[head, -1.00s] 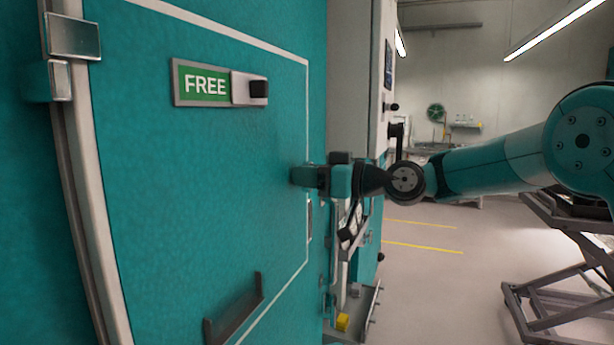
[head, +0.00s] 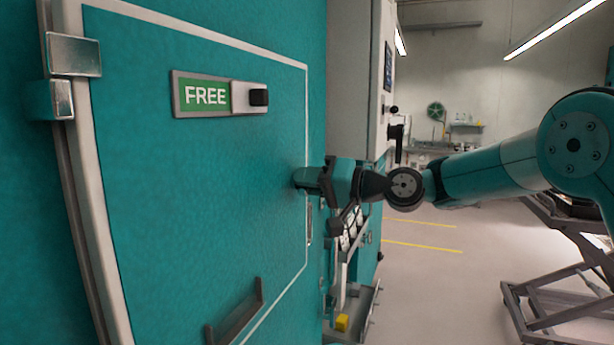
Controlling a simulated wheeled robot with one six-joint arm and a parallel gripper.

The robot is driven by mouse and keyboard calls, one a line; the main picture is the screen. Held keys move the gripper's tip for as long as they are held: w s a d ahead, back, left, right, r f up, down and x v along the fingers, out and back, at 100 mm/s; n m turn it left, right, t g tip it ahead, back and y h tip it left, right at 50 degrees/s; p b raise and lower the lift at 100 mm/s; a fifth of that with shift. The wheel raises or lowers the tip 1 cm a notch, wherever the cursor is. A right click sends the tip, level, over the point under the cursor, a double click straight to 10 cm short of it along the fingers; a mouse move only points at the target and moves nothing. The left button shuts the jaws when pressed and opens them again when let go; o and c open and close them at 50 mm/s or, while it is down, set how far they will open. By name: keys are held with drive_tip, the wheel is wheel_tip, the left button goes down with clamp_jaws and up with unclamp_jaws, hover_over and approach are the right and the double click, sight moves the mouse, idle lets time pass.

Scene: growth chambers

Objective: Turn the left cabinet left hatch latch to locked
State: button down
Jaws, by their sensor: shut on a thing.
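The left hatch (head: 200,190) is a teal door with a pale outline, filling the left of the head view; it looks closed. My gripper (head: 306,180) is at the hatch's right edge, at about mid-height, and is shut on the latch. The latch itself is hidden behind the fingers, so its angle does not show. A green sign reading FREE (head: 205,96) with a black knob beside it is on the upper part of the hatch.
A dark handle (head: 236,312) sticks out low on the hatch. Metal hinges (head: 74,55) are at the left edge. A grey cabinet (head: 357,80) stands behind my gripper, with a tray holding a yellow block (head: 342,322) below.

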drive_tip(key=m+p, duration=0.2)
drive_tip(key=m, duration=0.2)
drive_tip(key=shift+r+m, duration=0.1)
drive_tip(key=shift+m, duration=0.2)
drive_tip(key=shift+m+p, duration=1.1)
drive_tip(key=shift+m, duration=0.4)
drive_tip(key=shift+f, duration=0.2)
drive_tip(key=c, duration=1.1)
unclamp_jaws()
drive_tip(key=shift+d, duration=0.1)
